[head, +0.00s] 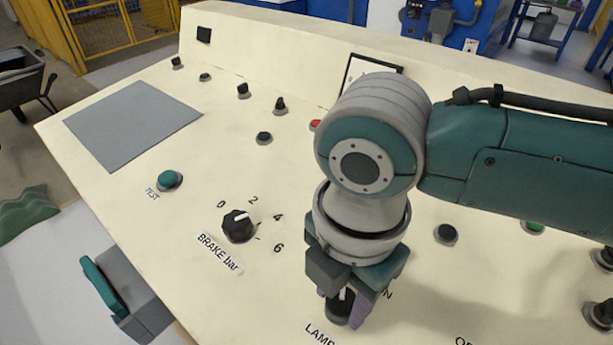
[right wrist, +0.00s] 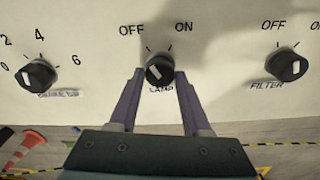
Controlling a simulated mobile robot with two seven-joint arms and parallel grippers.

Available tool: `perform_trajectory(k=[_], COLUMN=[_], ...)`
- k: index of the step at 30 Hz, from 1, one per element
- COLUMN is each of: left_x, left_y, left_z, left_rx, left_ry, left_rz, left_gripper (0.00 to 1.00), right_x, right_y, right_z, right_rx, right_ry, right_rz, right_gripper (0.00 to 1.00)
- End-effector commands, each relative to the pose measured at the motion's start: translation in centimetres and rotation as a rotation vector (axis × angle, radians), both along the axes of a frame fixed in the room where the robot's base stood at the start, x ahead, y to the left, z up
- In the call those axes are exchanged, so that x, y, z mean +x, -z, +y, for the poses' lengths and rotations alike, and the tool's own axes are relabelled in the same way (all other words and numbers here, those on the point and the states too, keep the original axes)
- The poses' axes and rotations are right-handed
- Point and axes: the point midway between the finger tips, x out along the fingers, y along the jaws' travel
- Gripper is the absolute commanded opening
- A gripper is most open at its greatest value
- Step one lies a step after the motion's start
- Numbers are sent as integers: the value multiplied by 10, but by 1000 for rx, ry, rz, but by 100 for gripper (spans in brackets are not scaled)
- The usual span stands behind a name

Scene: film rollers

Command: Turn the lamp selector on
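The lamp selector (right wrist: 160,70) is a black rotary knob on the cream console, with OFF and ON printed above it. Its white mark seems to lean up and left, toward OFF. In the head view the selector (head: 341,306) is partly hidden by my right gripper (head: 342,300). In the right wrist view, the purple fingers of the right gripper (right wrist: 160,76) stand on either side of the knob, with a narrow gap at each side. The gripper is open around it, not visibly touching. I do not make out my left gripper.
The BRAKE knob (head: 239,226) stands left of the lamp selector, and the FILTER knob (right wrist: 287,66) right of it. A green TEST button (head: 170,180) and several small knobs sit farther back. A flat grey panel (head: 133,124) lies at the left.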

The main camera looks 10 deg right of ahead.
Motion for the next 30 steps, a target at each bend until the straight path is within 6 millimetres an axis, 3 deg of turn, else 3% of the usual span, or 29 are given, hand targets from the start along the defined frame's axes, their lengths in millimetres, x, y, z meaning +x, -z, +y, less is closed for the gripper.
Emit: perform_trajectory(k=[2, 12, 22, 30], left_x=[0, 0, 0, 0], left_y=[0, 0, -4, -21], left_z=[0, 0, 1, 1], left_rx=[0, 0, 3, 5], left_ry=[0, 0, 2, 3], left_rz=[0, 0, 1, 0], left_gripper=[50, 50, 50, 50], right_x=[0, 0, 0, -1], right_y=[0, 0, -1, -4], right_z=[0, 0, 0, 1], right_rx=[0, 0, 1, 10], right_ry=[0, 0, 22, 154], right_rz=[0, 0, 1, -7], right_gripper=[38, 0, 0, 0])
